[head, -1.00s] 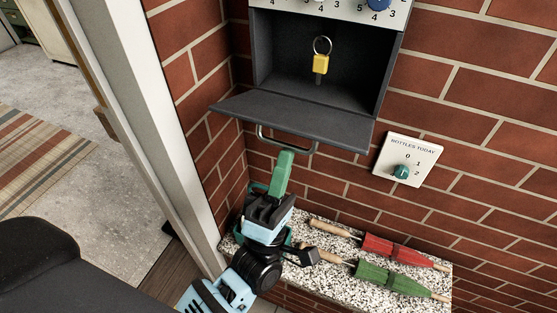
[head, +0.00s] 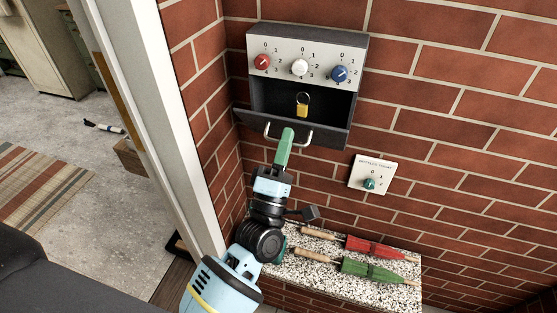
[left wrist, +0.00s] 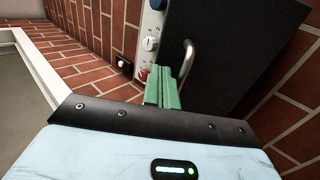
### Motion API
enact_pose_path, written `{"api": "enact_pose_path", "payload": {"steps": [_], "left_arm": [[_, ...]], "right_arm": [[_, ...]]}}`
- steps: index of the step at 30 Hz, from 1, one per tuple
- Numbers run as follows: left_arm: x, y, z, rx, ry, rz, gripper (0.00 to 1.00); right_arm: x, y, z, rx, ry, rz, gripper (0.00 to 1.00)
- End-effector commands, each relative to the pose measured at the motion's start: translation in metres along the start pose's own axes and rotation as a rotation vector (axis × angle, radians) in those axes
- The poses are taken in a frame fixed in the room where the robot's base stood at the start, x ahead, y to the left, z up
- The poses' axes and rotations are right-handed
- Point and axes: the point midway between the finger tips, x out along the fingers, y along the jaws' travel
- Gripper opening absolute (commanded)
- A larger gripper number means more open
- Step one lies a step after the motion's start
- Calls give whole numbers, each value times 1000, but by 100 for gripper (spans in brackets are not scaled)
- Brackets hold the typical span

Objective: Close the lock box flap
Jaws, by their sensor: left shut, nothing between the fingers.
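The grey lock box (head: 361,70) is on the brick wall in the head view, with its front open. Its dark flap (head: 325,135) hangs at the lower edge, tilted partly up across the bottom of the opening. A pale metal handle (head: 308,138) is on the flap's outer side. My left gripper (head: 288,133) is shut and empty, its green fingers upright at the flap beside the handle; contact is unclear. In the left wrist view the fingers (left wrist: 162,82) are in front of the dark flap (left wrist: 235,55), left of the handle (left wrist: 188,60). My right gripper is not in view.
A yellow-tagged key (head: 302,109) hangs inside the box, below red, white and blue knobs. A bottle dial plate (head: 373,174) is to the lower right. Red (head: 375,248) and green (head: 370,270) umbrellas lie on a speckled ledge (head: 300,272) below. A white door frame (head: 170,130) stands left.

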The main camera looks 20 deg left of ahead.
Motion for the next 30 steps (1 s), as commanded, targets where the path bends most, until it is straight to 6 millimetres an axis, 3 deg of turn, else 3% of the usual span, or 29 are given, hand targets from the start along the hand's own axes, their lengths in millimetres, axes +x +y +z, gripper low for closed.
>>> {"api": "enact_pose_path", "payload": {"steps": [6,12,30], "left_arm": [[27,5,-1,-1,1,2,0],[40,5,-1,1,2,2,0],[45,3,-1,0,1,-1,0]], "right_arm": [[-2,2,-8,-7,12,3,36],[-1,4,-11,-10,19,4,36],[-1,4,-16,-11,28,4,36]]}}
